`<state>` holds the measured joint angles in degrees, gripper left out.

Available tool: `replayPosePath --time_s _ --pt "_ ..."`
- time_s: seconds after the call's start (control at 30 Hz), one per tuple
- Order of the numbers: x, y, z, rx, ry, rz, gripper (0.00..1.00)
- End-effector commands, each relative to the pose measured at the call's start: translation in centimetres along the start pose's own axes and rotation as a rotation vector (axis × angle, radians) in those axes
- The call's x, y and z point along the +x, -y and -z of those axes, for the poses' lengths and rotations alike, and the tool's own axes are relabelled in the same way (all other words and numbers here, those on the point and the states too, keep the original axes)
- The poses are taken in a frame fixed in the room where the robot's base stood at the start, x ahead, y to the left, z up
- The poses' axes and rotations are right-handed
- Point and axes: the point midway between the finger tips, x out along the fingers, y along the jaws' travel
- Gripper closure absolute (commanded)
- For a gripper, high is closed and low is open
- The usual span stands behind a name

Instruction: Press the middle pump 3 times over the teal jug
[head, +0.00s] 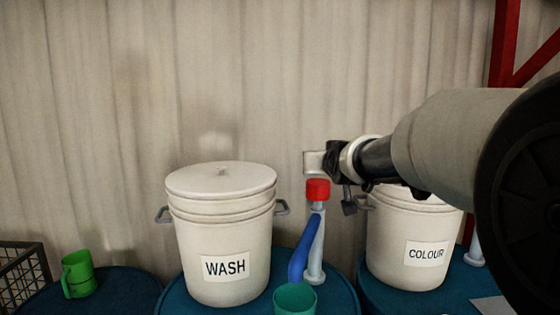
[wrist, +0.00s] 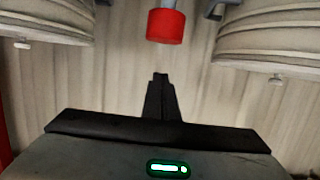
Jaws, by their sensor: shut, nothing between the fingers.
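The pump (head: 315,245) with a red cap (head: 318,190) stands upright beside the WASH bucket. A blue spout (head: 302,250) curves down from it. The teal jug (head: 295,299) is below the spout, partly cut off by the bottom edge. My gripper (head: 348,207) is at the right of the red cap, near its height. In the wrist view my gripper (wrist: 160,78) has its dark fingers together and empty. The red cap also shows there (wrist: 166,25), apart from the fingertips in the picture. The exact depth between them is unclear.
The white WASH bucket (head: 222,240) stands left of the pump, the COLOUR bucket (head: 408,245) to the right, partly behind my arm. Another pump (head: 474,252) shows at far right. A green jug (head: 79,275) sits on a blue drum (head: 115,290) near a wire basket (head: 24,268).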

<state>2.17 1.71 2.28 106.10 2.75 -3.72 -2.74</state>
Motion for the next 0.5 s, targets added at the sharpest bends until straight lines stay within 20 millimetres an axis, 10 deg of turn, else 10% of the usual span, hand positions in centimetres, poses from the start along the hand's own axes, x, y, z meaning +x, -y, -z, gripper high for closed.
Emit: replayPosePath --time_s 0.2,0.5 --pt "4.7 0.1 0.1 -0.001 0.002 0.001 1.0" --pt "5.2 0.1 -3.6 0.0 0.0 0.001 1.0"
